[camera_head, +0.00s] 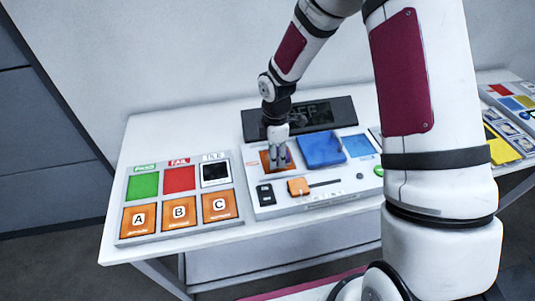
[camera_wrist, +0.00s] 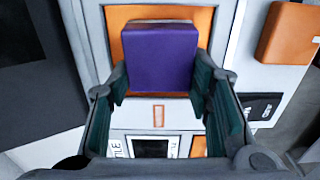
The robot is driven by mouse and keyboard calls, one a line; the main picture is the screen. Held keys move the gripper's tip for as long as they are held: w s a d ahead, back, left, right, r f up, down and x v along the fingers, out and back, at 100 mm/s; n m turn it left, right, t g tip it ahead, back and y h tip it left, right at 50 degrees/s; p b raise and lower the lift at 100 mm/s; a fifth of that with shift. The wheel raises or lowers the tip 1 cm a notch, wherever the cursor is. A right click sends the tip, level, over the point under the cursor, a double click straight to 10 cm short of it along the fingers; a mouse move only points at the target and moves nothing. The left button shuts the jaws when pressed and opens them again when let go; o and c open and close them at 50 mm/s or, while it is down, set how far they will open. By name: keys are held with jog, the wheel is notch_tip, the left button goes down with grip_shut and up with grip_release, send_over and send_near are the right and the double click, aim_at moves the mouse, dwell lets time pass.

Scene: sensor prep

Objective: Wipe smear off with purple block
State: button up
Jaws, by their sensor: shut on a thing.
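The purple block (camera_wrist: 160,55) is held between the two fingers of my gripper (camera_wrist: 163,76) in the wrist view. It is over an orange square (camera_wrist: 117,45) on the white panel; I cannot tell whether it touches it. In the head view my gripper (camera_head: 279,158) points down at the same orange square (camera_head: 265,160) on the left part of the white panel (camera_head: 330,196), and the block is mostly hidden by the fingers. I cannot make out a smear in either view.
Right of my gripper are a raised blue piece (camera_head: 321,150) and a flat blue square (camera_head: 358,146). A dark display (camera_head: 318,113) stands behind. A board (camera_head: 180,199) with coloured and lettered squares lies left.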

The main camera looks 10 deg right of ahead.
jog(key=shift+d, duration=2.1)
jog(key=shift+s+d+f, duration=0.1)
jog(key=shift+d, duration=0.05)
jog(key=shift+r+p, duration=1.55)
jog(key=shift+r, duration=1.55)
jog(key=shift+r+p, duration=0.6)
jog(key=shift+r, duration=0.9)
